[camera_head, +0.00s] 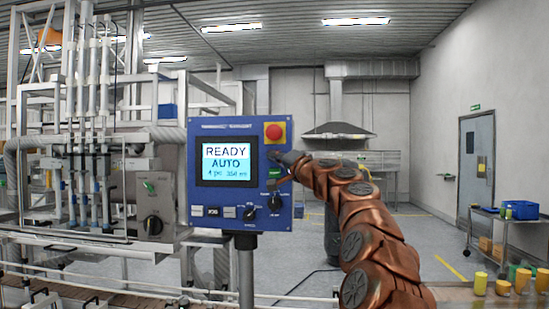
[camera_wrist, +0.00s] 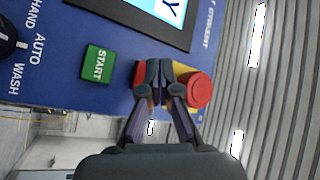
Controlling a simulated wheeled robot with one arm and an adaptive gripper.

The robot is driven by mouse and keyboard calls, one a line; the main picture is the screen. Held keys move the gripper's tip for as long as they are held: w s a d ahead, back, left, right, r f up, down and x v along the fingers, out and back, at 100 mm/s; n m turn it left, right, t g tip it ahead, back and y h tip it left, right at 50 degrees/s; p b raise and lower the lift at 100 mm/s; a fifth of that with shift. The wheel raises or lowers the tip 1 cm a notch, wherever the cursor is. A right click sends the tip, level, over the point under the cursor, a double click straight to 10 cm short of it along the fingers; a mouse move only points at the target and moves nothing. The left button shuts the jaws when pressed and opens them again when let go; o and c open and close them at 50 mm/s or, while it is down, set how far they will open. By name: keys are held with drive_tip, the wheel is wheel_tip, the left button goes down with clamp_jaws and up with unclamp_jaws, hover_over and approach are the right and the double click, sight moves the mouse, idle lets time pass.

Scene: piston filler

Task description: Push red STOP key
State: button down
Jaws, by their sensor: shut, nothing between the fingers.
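The blue control panel (camera_head: 240,215) faces me. In the wrist view, a red key (camera_wrist: 139,74) sits between the green START key (camera_wrist: 97,63) and the round red mushroom button (camera_wrist: 199,90) on its yellow plate. The red key is mostly hidden behind my fingers, so its label does not show. My gripper (camera_wrist: 160,70) is shut and empty, with its tips over the red key's area; I cannot tell whether they touch it. In the head view my gripper (camera_head: 276,156) is just below the mushroom button (camera_head: 275,131) and above the START key (camera_head: 274,172), hiding the red key.
The panel's screen (camera_head: 226,164) reads READY AUTO. Black knobs (camera_head: 275,203) sit low on the panel. Filler machinery with vertical tubes (camera_head: 93,110) stands at left. A cart with a blue bin (camera_head: 521,209) is at right. Open floor lies behind my arm.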

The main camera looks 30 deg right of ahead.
drive_tip(key=shift+s+a, duration=0.1)
drive_tip(key=shift+s+a+b, duration=1.35)
drive_tip(key=shift+s+a, duration=0.2)
drive_tip(key=shift+s, duration=0.2)
drive_tip(key=shift+a, duration=0.1)
